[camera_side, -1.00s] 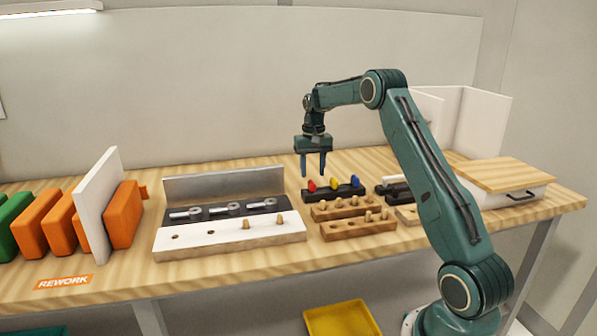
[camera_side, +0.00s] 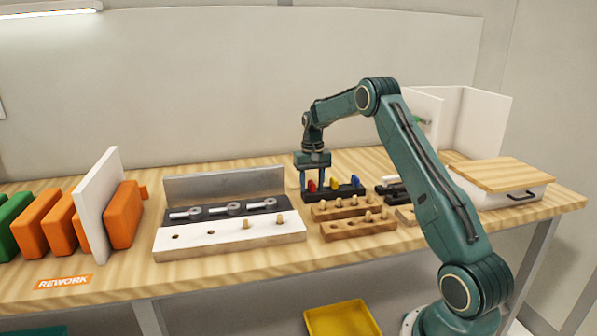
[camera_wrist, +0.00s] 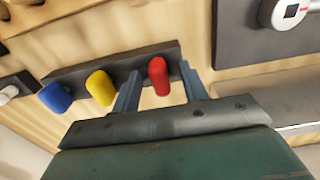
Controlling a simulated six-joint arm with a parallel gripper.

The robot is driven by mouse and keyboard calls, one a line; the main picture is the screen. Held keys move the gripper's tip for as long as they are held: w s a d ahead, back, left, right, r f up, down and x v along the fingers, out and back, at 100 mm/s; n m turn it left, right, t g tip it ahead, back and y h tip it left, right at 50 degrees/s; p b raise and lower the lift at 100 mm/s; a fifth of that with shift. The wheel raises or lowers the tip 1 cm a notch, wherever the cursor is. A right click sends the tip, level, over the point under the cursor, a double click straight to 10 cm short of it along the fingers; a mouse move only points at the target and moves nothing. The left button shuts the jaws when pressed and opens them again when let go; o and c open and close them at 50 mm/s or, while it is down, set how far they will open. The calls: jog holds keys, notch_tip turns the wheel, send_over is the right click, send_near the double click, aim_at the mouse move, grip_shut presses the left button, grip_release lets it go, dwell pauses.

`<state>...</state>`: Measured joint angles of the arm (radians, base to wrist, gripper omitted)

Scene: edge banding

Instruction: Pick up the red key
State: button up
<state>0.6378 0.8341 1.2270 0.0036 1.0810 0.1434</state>
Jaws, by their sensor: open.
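The red key (camera_wrist: 158,76) stands upright in a dark holder (camera_wrist: 70,73), at the end of a row with a yellow key (camera_wrist: 100,87) and a blue key (camera_wrist: 55,97). In the side view the red key (camera_side: 311,186) shows at the left end of the holder (camera_side: 343,193). My gripper (camera_side: 313,189) is open, pointing down, with its fingers low at the holder. In the wrist view its fingers (camera_wrist: 158,92) are on either side of the red key, with visible gaps; one finger lies between the red and yellow keys.
Wooden peg blocks (camera_side: 358,228) stand just in front of the holder. A metal-backed fixture (camera_side: 225,188) with several metal parts and a white front block (camera_side: 205,234) stands to the left. A lidded box (camera_side: 500,195) is at the right. Bare table lies behind the holder.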

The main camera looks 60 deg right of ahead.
aim_at(312, 181)
grip_shut()
jog(key=shift+r, duration=0.2)
notch_tip(312, 181, up, 20)
jog(key=shift+f, duration=0.2)
dwell(0.6)
dwell(0.5)
